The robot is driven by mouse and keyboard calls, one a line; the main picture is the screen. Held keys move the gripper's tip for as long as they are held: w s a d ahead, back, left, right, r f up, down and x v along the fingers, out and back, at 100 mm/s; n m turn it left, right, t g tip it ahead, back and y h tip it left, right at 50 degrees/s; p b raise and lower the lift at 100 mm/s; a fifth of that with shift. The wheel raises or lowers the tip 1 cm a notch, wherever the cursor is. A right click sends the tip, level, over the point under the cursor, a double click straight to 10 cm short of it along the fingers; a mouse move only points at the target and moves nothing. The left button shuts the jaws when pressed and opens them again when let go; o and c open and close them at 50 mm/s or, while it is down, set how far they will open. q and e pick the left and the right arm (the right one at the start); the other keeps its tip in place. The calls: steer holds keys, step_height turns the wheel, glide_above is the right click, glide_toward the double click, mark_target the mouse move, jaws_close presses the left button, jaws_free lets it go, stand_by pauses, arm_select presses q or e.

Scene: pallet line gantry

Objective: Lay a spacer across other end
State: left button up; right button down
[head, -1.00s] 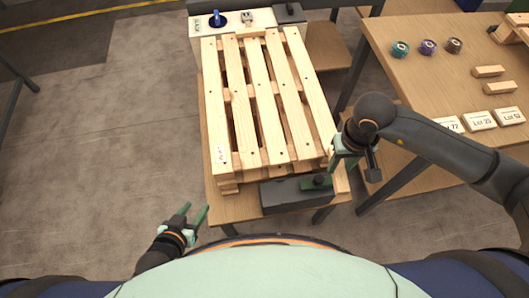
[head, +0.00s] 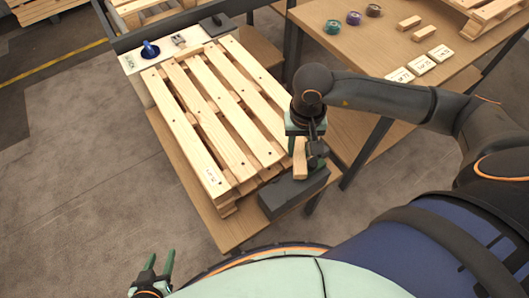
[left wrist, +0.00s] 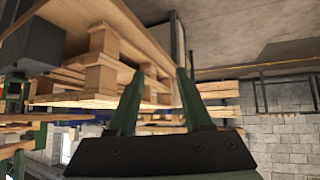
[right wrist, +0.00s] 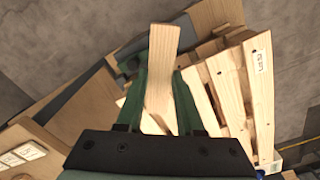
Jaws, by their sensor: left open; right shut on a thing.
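A slatted wooden pallet (head: 203,108) lies on a wooden table, with a small white label on its near left corner. My right gripper (head: 303,142) is beside the pallet's right edge, near its near end. It is shut on a pale wooden spacer (head: 300,160), which also shows between the green fingers in the right wrist view (right wrist: 163,45). The spacer is held above the dark grey box at the near end. My left gripper (head: 158,268) is open and empty, low at the front, apart from the table; its spread fingers also show in the left wrist view (left wrist: 157,100).
The dark grey box (head: 290,196) sits at the table's near end. A white panel with a blue knob (head: 150,50) stands at the far end. The right-hand table holds two wooden spacers (head: 424,33), three coloured spools (head: 353,18) and white lot cards (head: 420,64). Floor at left is clear.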

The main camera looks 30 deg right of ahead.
steer(key=d+r+m+b, duration=0.2)
steer(key=d+m+b, duration=0.4)
steer(key=m, duration=0.4)
steer(key=shift+m, duration=0.7)
steer(key=w+a+f+p, duration=0.1)
steer(key=w+a+f, duration=0.3)
steer(key=w+a+f+p, duration=0.1)
steer(key=w+a+f, duration=0.3)
steer(key=a+f, duration=0.1)
steer(key=shift+w, duration=0.15)
steer(key=shift+w+a+f, duration=0.15)
steer(key=shift+a+f, duration=0.15)
steer(key=shift+f, duration=0.05)
step_height(320, 180, down, 2)
steer(key=shift+f, duration=0.55)
steer(key=shift+w, duration=0.1)
